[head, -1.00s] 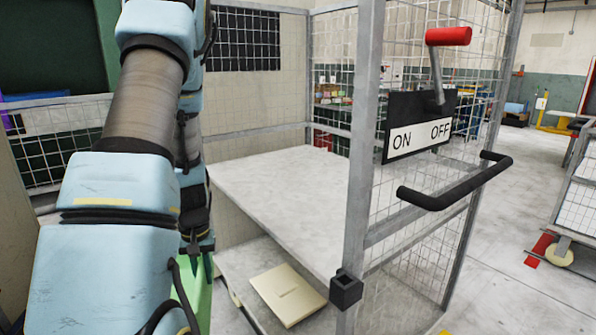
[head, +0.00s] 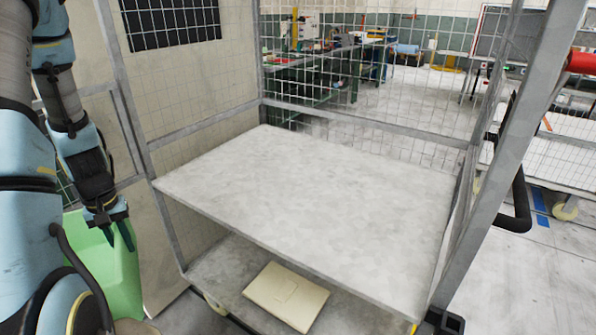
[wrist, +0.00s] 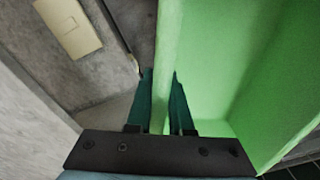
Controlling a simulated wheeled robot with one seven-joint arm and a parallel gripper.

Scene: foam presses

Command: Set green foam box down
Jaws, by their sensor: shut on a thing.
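The green foam box (head: 112,268) hangs from my gripper at the left of the head view, beside the cart and partly behind my arm. My gripper (head: 122,236) is shut on one upright wall of the box. In the wrist view my gripper (wrist: 160,88) has a dark green finger on each side of that wall, and the green box (wrist: 225,60) fills the right half. The underside of the box is hidden.
A mesh-sided cart has a bare grey upper shelf (head: 310,190) with free room. Its lower shelf (head: 225,270) holds a flat beige box (head: 286,296). Metal posts (head: 510,150) and mesh walls enclose the sides and back; the near side looks open.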

